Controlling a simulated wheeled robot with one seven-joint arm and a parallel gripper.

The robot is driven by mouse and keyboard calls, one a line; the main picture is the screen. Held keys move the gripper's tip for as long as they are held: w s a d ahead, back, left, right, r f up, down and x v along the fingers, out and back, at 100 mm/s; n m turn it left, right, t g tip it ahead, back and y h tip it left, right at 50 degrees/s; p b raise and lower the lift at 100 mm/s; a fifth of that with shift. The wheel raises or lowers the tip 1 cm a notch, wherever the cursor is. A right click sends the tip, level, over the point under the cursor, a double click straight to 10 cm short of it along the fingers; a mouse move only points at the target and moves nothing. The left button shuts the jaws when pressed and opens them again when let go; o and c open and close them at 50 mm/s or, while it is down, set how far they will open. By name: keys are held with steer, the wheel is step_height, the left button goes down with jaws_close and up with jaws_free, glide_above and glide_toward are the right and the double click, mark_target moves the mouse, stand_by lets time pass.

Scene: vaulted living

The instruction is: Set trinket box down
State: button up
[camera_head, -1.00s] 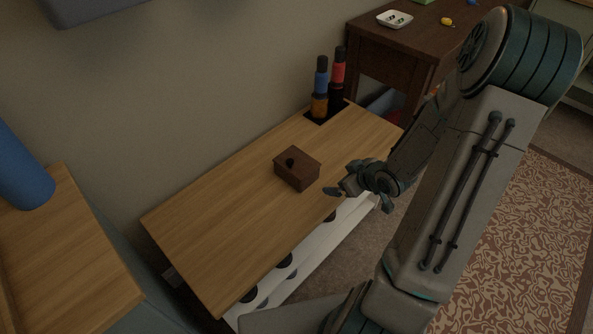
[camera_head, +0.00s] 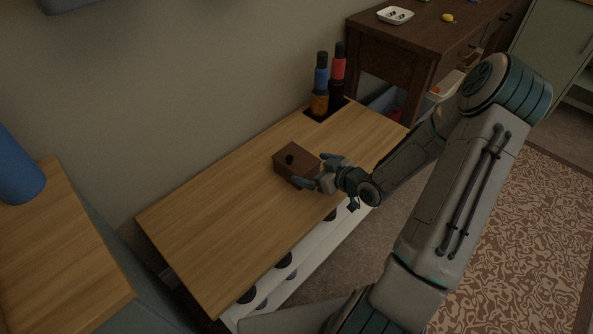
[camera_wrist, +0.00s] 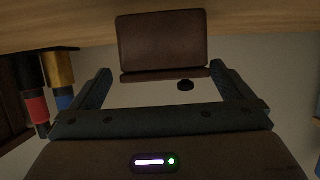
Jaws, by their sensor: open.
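In the wrist view the box (camera_wrist: 162,45) shows beyond and between the two spread fingers (camera_wrist: 161,88), with the black knob near the right finger.
A dark wooden desk (camera_head: 400,50) with a white dish (camera_head: 395,15) stands behind. The cabinet top left of the box is clear.

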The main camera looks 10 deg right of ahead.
mark_target(305, 164)
steer(key=b+x, duration=0.1)
steer(key=x, duration=0.1)
steer(key=b+x, duration=0.1)
steer(key=x, duration=0.2)
steer(key=shift+w+a, duration=0.1)
steer(key=shift+a, duration=0.3)
steer(key=c, duration=1.1)
steer(key=shift+c, duration=0.2)
steer(key=shift+r+p, duration=0.3)
steer(key=shift+r, duration=0.15)
steer(key=shift+c, duration=1.2)
steer(key=r, duration=0.1)
steer(key=r+p, duration=0.2)
steer(key=r, duration=0.1)
steer(key=shift+d, duration=0.3)
steer(key=d+r+p, duration=0.4)
steer(key=d+r, duration=0.2)
steer(key=d, duration=0.5)
